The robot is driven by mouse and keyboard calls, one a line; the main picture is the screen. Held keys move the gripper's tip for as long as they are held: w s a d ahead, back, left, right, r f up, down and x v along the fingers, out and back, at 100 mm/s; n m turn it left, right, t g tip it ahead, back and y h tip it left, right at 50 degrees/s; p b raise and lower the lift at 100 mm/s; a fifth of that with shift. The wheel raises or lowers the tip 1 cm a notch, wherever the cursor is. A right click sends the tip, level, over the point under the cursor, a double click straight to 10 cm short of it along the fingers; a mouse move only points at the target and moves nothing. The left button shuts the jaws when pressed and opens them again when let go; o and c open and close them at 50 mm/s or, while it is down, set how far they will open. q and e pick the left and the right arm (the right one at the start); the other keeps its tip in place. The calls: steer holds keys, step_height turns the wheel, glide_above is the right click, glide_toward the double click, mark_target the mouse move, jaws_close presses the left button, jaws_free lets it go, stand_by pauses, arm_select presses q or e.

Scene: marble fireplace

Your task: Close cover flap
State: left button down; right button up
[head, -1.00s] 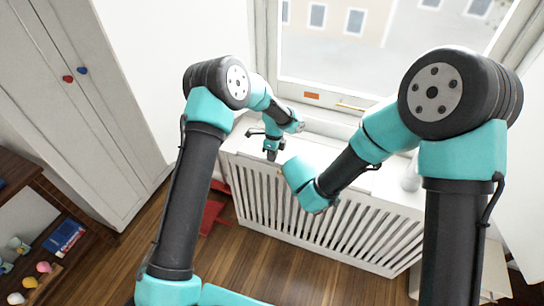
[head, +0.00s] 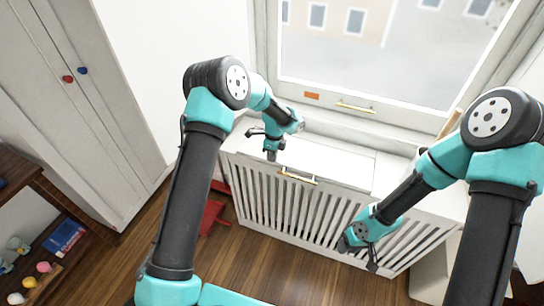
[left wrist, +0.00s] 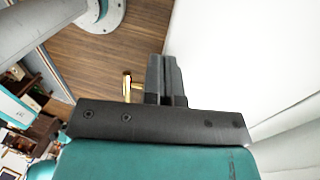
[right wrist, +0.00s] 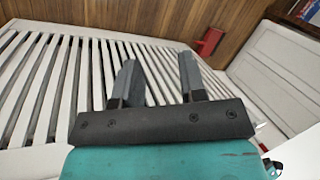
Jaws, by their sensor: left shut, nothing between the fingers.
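The cover flap (head: 335,166) is a white panel on top of the slatted white radiator cover (head: 290,215). It looks about level in the head view; I cannot tell whether it sits fully flush. Its brass handle (head: 298,176) is at the front edge and also shows in the left wrist view (left wrist: 127,86). My left gripper (head: 271,155) is by the flap's left end, its fingers shut and empty (left wrist: 166,78). My right gripper (head: 372,264) is low in front of the slats, clear of the flap. Its fingers are apart and empty in the right wrist view (right wrist: 160,80).
The window (head: 370,50) with its sill and brass handle is behind the cover. A white cabinet (head: 85,110) stands at the left, and a red object (head: 212,212) lies on the floor by the cover. The wooden floor in front is open.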

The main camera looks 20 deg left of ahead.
steer(key=s+d+f+m+t, duration=0.2)
steer(key=s+d+f+m, duration=0.1)
steer(key=d+m, duration=0.4)
steer(key=shift+s+d+f+t, duration=0.35)
steer(key=shift+s+d, duration=0.3)
steer(key=shift+d, duration=0.5)
steer(key=shift+r, duration=0.1)
